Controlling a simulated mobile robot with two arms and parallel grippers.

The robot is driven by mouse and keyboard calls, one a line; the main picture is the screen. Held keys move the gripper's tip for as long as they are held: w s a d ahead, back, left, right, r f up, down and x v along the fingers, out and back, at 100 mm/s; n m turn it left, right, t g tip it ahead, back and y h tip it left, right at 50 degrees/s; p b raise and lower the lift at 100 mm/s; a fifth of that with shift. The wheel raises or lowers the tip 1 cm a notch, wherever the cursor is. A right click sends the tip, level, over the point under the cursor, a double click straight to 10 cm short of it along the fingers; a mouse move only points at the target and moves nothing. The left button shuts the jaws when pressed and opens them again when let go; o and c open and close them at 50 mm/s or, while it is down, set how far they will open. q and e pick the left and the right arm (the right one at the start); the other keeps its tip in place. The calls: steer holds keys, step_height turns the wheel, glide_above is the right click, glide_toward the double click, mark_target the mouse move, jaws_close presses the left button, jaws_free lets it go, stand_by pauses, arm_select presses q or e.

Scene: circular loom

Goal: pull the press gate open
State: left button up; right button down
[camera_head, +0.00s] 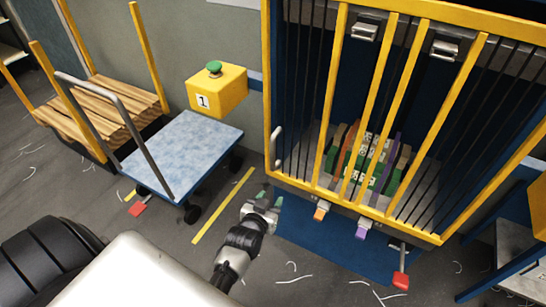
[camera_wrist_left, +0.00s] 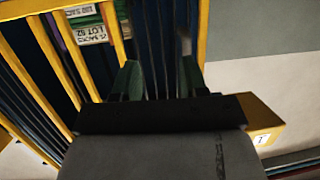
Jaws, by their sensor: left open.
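The press gate (camera_head: 267,90) is a yellow frame with upright bars across the front of the press. It looks closed. A pale upright handle (camera_head: 276,146) sits on its left post. My left gripper (camera_head: 268,194) is open and empty, low in front of the gate's lower left corner, below the handle and apart from it. In the left wrist view, the gate's yellow bars (camera_wrist_left: 114,35) fill the left side, and the two fingers of my left gripper (camera_wrist_left: 160,75) stand apart. My right gripper is not in view.
Behind the bars stand several coloured, labelled items (camera_head: 365,155). A yellow box (camera_head: 222,92) with a green button is on the wall to the left. A blue-topped cart (camera_head: 180,150) and a wood-loaded cart (camera_head: 90,105) stand left. A red pedal (camera_head: 401,281) lies front right.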

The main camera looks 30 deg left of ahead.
mark_target(272, 148)
arm_select(q)
steer(key=w+a+r+n+t+y+b, duration=0.1)
steer(key=a+r+t+y, duration=0.2)
steer(key=r, duration=0.6)
steer(key=shift+h, duration=0.5)
steer(key=x, duration=1.1)
steer(key=shift+s+a, duration=0.1)
steer(key=shift+a, duration=0.15)
jaws_close()
